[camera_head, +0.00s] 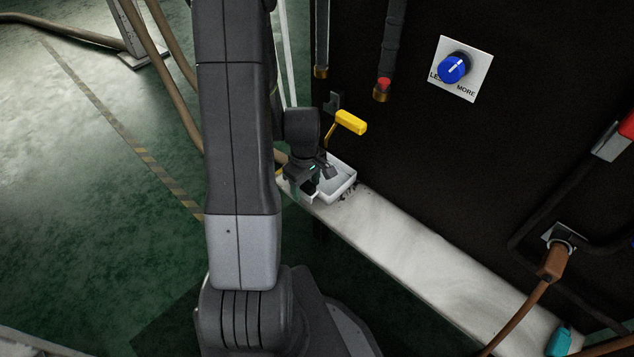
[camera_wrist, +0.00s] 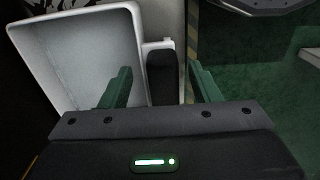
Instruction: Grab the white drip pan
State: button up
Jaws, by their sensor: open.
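The white drip pan (camera_head: 346,184) sits on the end of the pale ledge, beside the dark machine panel. In the wrist view the pan (camera_wrist: 88,48) fills the left side, open and empty-looking, with a black grip (camera_wrist: 161,76) on its right side. My gripper (camera_head: 311,186) is at the pan's near left side and partly covers it. In the wrist view my gripper (camera_wrist: 163,85) is open, its two green fingers on either side of the black grip. The left finger overlaps the pan's inside; the right one shows over the floor. I cannot tell whether they touch anything.
A yellow-handled lever (camera_head: 350,122) stands just above the pan. A blue knob (camera_head: 453,68) is farther right. The ledge (camera_head: 420,255) is mostly clear towards a brown plug (camera_head: 554,262).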

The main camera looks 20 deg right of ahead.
jog(key=shift+c, duration=0.5)
jog(key=c, duration=1.1)
jog(key=shift+r, duration=0.1)
